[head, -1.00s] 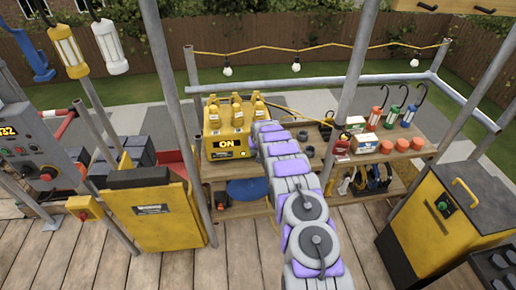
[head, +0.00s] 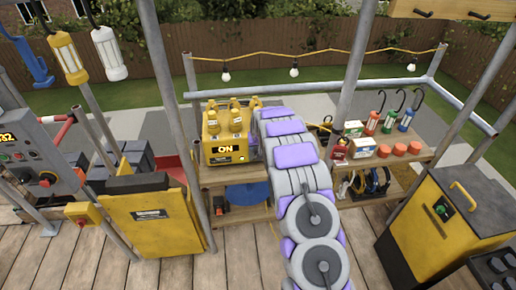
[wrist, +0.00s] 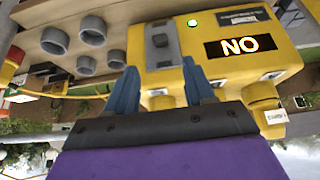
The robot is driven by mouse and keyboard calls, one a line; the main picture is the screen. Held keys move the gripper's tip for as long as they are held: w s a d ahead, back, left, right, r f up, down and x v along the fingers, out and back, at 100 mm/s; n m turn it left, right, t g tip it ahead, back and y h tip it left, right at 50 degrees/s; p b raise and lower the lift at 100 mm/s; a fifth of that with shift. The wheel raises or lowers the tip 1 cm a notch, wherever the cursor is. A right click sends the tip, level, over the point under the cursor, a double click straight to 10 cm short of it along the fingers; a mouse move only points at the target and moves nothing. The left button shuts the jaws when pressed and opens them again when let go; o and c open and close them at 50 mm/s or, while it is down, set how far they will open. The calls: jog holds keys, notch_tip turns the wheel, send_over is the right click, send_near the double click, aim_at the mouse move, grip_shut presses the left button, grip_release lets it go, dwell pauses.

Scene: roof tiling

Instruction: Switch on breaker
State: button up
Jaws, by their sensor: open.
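The yellow breaker box (head: 212,152) stands on the wooden shelf, its front sign reading ON. In the wrist view the box (wrist: 275,72) appears upside down, with the lit sign (wrist: 240,46), a glowing green lamp (wrist: 193,22) and a grey switch (wrist: 165,42) on a grey plate. My gripper (wrist: 160,88) is open and empty. Its two blue fingers point at the box, one on either side below the switch in the picture. I cannot tell whether they touch the box. In the head view my arm hides the gripper and the box's right side.
Yellow plugs (head: 236,115) sit on top of the box. The wooden shelf (head: 250,174) holds small boxes, orange pots and hooked lamps to the right. Grey pipe ends (wrist: 92,30) show beside the box. Metal posts (head: 352,75) and a yellow cabinet (head: 425,230) flank the deck.

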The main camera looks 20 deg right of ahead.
jog(key=v, duration=0.5)
jog(key=shift+r, duration=0.1)
dwell(0.5)
jog(key=s+a+r+g+b, duration=0.1)
jog(key=s+a+r, duration=0.3)
jog(key=s, duration=0.3)
jog(key=s+a+r+n+g+y+b, duration=0.1)
jog(key=s+a+r, duration=0.35)
jog(key=s, duration=0.25)
jog(key=s+a+r+g+b, duration=0.1)
jog(key=s+a+r, duration=0.25)
jog(key=s, duration=0.45)
jog(key=s+a+g+b, duration=0.1)
jog(key=s+a, duration=0.2)
jog(key=s, duration=0.8)
jog(key=s+a+n+g+b, duration=0.1)
jog(key=s+a+g, duration=0.1)
jog(key=s, duration=0.9)
jog(key=s+a+n+g+b, duration=0.1)
jog(key=s+a, duration=0.3)
jog(key=s, duration=0.8)
jog(key=shift+y+b, duration=0.3)
jog(key=shift+f, duration=0.15)
